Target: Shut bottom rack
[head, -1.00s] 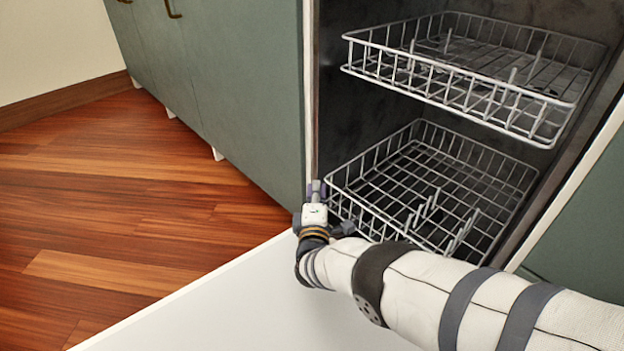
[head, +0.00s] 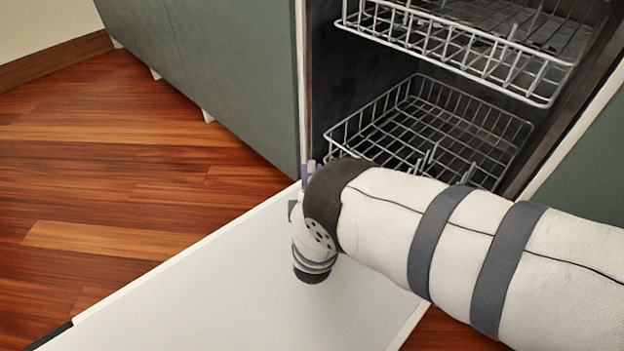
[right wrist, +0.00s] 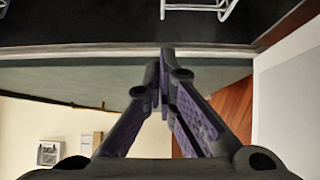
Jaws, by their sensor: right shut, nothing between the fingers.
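The bottom rack (head: 455,121) is a grey wire basket low inside the dishwasher in the head view. My right forearm hides its front edge and part of its front left. My right gripper (head: 308,170) is near the rack's front left corner, beside the left edge of the opening, mostly hidden behind my own wrist. In the right wrist view its purple fingers (right wrist: 165,62) are shut with nothing between them. I cannot tell whether they touch the rack. A piece of white wire (right wrist: 200,7) shows at the top there; which rack it belongs to is unclear. My left gripper is not in view.
The upper rack (head: 470,45) juts forward above the bottom one. The open white door (head: 220,290) lies flat below my right arm. A green cabinet (head: 230,75) borders the opening at left. Wooden floor (head: 110,190) is clear at left.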

